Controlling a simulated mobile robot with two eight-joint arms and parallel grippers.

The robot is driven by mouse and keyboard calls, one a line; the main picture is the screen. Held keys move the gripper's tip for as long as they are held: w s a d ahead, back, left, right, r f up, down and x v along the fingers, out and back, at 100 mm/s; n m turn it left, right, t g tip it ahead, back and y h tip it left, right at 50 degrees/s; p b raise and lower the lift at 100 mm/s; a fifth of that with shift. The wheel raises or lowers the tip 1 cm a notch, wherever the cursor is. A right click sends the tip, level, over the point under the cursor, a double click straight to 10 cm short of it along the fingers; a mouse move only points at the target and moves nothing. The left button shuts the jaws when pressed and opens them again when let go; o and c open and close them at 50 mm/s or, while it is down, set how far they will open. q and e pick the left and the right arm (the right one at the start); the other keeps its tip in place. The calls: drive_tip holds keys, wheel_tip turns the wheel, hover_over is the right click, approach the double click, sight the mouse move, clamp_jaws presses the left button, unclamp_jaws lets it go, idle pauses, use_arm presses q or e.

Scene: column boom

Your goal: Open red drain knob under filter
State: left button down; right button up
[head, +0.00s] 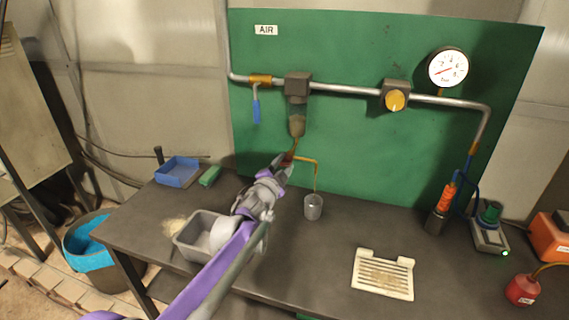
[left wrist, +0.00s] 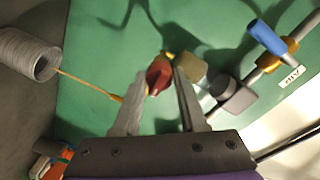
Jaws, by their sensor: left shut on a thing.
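The filter (head: 297,115) hangs from the pipe on the green panel, with a cloudy bowl. Below it is the red drain knob (left wrist: 158,76), mostly hidden by my gripper in the head view. My left gripper (head: 286,160) reaches up from the lower left and is shut on the knob. In the left wrist view its two fingers (left wrist: 160,84) stand on either side of the knob. A thin amber drain line (head: 308,160) runs right and then down to a grey metal cup (head: 313,207) on the bench. I cannot tell whether its lower part is tube or liquid. My right gripper is not in view.
A blue-handled valve (head: 256,108) is left of the filter; a yellow regulator knob (head: 395,100) and gauge (head: 448,67) are right. The bench holds a grey bin (head: 185,249), blue tray (head: 177,170) and cream slotted plate (head: 383,274). Bench space around the cup is clear.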

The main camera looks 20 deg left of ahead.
use_arm(q)
drive_tip(key=shift+m, duration=0.3)
drive_tip(key=shift+c, duration=2.3)
unclamp_jaws()
drive_tip(key=s+b, duration=0.1)
drive_tip(key=s, duration=1)
drive_tip(key=shift+a+r, duration=0.2)
drive_tip(key=shift+a, duration=0.2)
drive_tip(key=shift+w, duration=0.1)
